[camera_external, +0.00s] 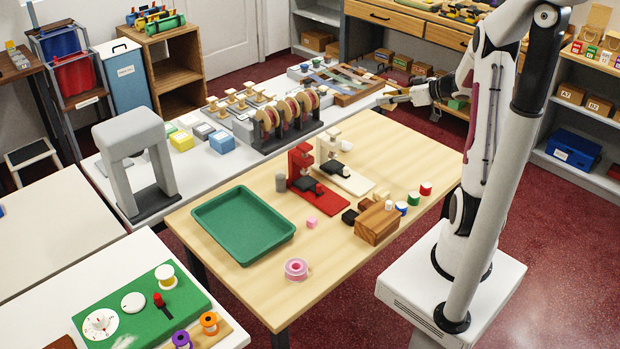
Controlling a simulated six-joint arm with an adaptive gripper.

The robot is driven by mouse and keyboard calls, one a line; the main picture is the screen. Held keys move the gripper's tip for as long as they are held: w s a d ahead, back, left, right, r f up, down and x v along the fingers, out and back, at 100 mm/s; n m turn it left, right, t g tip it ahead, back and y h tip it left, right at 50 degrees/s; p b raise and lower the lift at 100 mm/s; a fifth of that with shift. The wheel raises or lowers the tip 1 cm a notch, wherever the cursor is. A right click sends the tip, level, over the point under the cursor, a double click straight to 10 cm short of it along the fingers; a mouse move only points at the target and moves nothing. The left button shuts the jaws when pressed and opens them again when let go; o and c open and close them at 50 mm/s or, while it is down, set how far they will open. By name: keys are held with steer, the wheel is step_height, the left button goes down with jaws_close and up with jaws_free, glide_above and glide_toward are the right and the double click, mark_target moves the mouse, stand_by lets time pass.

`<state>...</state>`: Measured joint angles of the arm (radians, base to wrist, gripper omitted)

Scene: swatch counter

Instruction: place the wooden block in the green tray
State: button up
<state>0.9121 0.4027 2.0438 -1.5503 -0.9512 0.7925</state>
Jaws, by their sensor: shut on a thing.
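The green tray (243,226) lies empty on the left half of the light wood table. My gripper (394,98) is above the table's far right end, well away from the tray. It is shut on a small tan piece that is too small and too covered by the fingers to make out clearly. A brown wooden block (376,224) stands near the table's right edge, with small pale wood pieces beside it.
A red stand (304,168) and a cream stand (335,160) rise mid-table, between my gripper and the tray. Small coloured spools (413,198) line the right edge.

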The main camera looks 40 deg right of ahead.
steer(key=w+a, duration=0.2)
steer(key=a, duration=0.3)
steer(key=w+a+n+y, duration=0.1)
steer(key=w+a, duration=0.2)
steer(key=a, duration=0.3)
steer(key=w+a+r+n+y, duration=0.1)
steer(key=w+a, duration=0.2)
steer(key=a, duration=0.2)
steer(key=shift+w+a+g, duration=0.25)
steer(key=shift+g, duration=0.15)
steer(key=w+a+n+y, duration=0.2)
steer(key=a, duration=1.6)
steer(key=n+g+y, duration=0.2)
steer(key=g, duration=0.1)
glide_above(249, 235)
step_height(249, 235, down, 12)
steer(key=shift+f, duration=0.15)
steer(key=shift+f, duration=2.85)
